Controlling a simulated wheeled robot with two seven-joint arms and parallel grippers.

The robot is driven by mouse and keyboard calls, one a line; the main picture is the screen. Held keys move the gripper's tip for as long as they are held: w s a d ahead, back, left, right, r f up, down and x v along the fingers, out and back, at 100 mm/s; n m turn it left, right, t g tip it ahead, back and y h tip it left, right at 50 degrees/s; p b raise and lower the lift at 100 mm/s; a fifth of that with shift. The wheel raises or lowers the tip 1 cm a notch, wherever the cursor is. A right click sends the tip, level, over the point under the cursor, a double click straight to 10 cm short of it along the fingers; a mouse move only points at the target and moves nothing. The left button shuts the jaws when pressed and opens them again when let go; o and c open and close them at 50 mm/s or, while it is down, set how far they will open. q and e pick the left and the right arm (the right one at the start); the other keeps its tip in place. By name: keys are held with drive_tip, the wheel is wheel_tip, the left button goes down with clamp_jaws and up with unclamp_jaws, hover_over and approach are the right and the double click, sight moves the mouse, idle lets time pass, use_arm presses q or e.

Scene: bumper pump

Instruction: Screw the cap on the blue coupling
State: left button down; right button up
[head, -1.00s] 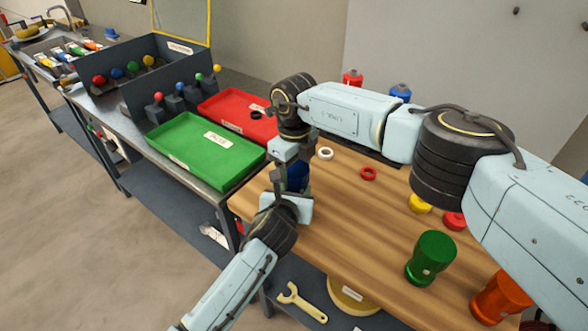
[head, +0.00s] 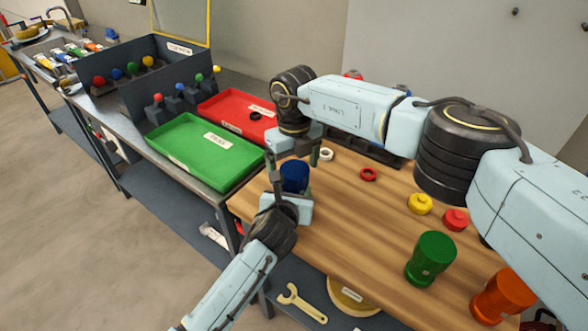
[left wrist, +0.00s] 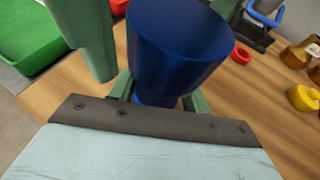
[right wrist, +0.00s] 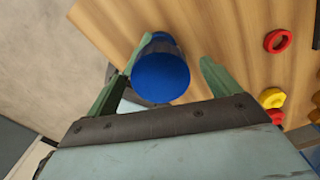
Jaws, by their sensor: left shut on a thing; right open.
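The blue coupling (head: 294,178) stands upright at the table's left edge, with my left gripper (head: 288,196) shut on it low down. In the left wrist view the wide dark blue upper part (left wrist: 178,45) rises above the left fingers. In the right wrist view a smooth, brighter blue round top (right wrist: 160,77) faces me; it looks like the cap on the coupling, but I cannot tell how far down it sits. My right gripper (head: 294,156) is open just above, its fingers apart on either side of the blue top.
A white ring (head: 326,154) and red ring (head: 369,174) lie close by. Yellow (head: 420,204) and red (head: 456,219) caps, a green coupling (head: 430,258) and an orange one (head: 502,294) stand to the right. A green tray (head: 208,150) and red tray (head: 235,115) are at the left.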

use_arm(q)
drive_tip(key=shift+r, duration=0.1)
use_arm(e)
wheel_tip(320, 180, up, 11)
drive_tip(key=shift+f, duration=0.2)
use_arm(q)
drive_tip(key=c, duration=0.6)
unclamp_jaws()
drive_tip(key=p+v, duration=0.3)
drive_tip(key=v, duration=1)
drive_tip(key=shift+s, duration=0.2)
use_arm(e)
wheel_tip(320, 180, up, 3)
drive_tip(key=shift+f, duration=0.1)
